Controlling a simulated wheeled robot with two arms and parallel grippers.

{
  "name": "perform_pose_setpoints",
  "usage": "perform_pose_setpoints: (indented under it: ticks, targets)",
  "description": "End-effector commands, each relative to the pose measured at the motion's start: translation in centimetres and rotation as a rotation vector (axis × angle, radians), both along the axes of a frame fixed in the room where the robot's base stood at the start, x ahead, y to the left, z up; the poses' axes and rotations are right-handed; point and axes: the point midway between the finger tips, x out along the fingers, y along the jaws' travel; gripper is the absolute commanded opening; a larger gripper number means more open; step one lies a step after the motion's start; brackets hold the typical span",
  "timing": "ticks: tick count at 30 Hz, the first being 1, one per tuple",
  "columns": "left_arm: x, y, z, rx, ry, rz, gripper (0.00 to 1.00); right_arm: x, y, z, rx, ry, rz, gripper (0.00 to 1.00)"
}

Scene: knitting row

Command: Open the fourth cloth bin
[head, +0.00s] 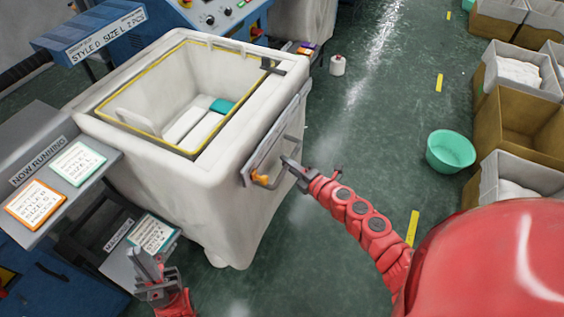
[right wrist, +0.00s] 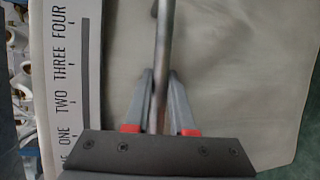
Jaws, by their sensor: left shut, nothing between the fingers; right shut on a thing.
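A large off-white cloth bin (head: 215,205) with a yellow inner rim stands at left centre in the head view; its top is open and pale and teal folded pieces lie inside. A grey plate (head: 272,145) runs along its right side, with a metal bar handle and an orange piece (head: 261,178) at its near end. My right gripper (head: 290,165) is at this handle. In the right wrist view its fingers are shut on the metal bar (right wrist: 162,60), beside a strip (right wrist: 65,85) lettered ONE, TWO, THREE, FOUR. My left gripper (head: 152,275) is shut and empty, in front of the bin.
A NOW RUNNING board (head: 40,165) with cards stands left of the bin. Blue machines stand behind. A green tub (head: 450,151) and several brown boxes (head: 515,128) stand at right. A white cone (head: 337,66) stands behind the bin. The green floor between is mostly clear.

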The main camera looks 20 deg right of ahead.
Motion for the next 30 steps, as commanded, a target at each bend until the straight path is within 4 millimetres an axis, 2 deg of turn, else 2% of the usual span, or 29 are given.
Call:
perform_pose_setpoints:
  ticks: [16,17,21,30]
  targets:
    - [0.00,0.01,-0.11,0.000,0.000,0.000,0.00,-0.30,-0.48,-0.08,-0.002,0.001,-0.004,0.00]
    - [0.00,0.00,-0.10,0.000,0.000,0.000,0.00,-0.30,-0.49,-0.07,-0.002,0.001,-0.004,0.28]
    - [0.00,-0.01,-0.10,0.000,0.000,0.000,0.00,-0.29,-0.44,-0.03,-0.002,0.000,-0.003,0.52]
    - [0.00,0.00,-0.10,0.000,0.000,0.000,0.00,-0.36,-0.43,0.02,-0.001,-0.001,-0.002,0.52]
